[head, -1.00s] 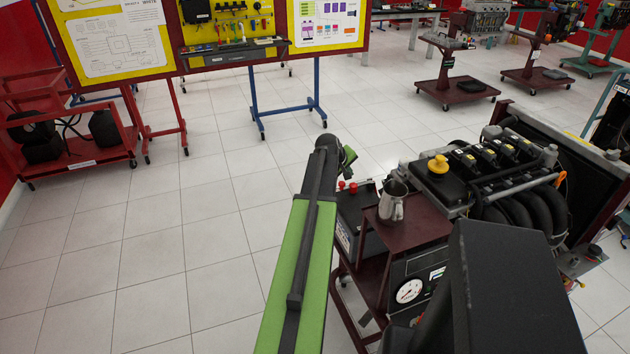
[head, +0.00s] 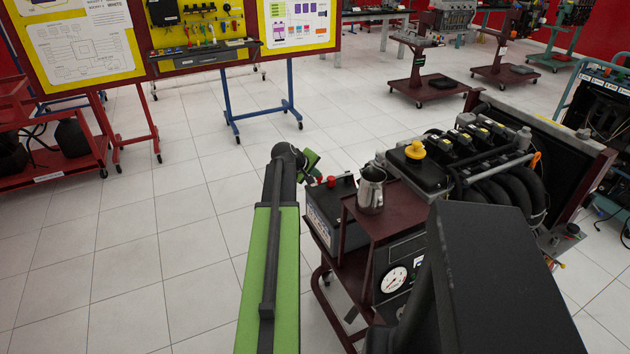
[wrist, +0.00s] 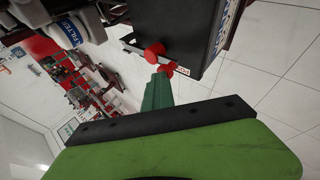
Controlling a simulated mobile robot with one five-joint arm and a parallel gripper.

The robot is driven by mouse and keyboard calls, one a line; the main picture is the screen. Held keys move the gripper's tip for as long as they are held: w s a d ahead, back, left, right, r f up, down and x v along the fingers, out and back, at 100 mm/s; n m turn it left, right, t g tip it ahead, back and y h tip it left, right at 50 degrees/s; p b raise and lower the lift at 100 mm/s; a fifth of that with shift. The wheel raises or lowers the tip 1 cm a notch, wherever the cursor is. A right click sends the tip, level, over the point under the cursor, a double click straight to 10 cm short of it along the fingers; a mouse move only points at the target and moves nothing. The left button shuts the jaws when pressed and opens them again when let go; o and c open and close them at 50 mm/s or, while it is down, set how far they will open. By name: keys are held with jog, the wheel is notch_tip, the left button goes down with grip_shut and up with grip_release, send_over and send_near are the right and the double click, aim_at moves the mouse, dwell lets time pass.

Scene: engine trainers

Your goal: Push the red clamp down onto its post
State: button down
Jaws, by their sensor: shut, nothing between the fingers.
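A black battery (head: 344,222) with a pale label stands on the dark red stand at the centre. A red part (head: 331,181) shows on its top. In the wrist view two red pieces, one a red clamp (wrist: 154,51) and the other a smaller red piece (wrist: 167,70), show beside the dark battery case (wrist: 187,30). I cannot tell which piece is the clamp on its post. My gripper (head: 314,168) is shut and empty, just left of the battery top. Its green fingers (wrist: 160,77) reach close to the smaller red piece; contact is unclear.
A metal jug (head: 371,190) stands on the stand's shelf (head: 398,212), right of the battery. An engine with a yellow cap (head: 415,150) is behind it. A pressure gauge (head: 394,280) is on the front panel. Tiled floor (head: 130,260) is clear on the left.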

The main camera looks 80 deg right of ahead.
jog(key=shift+w+a+f, duration=0.1)
jog(key=shift+a+f, duration=0.1)
jog(key=shift+r, duration=0.1)
jog(key=shift+r+p, duration=0.25)
jog(key=shift+p, duration=0.15)
jog(key=d+r+p+v, duration=0.1)
jog(key=p+v, duration=0.9)
jog(key=v, duration=0.2)
jog(key=shift+d+r, duration=0.15)
jog(key=shift+r, duration=0.25)
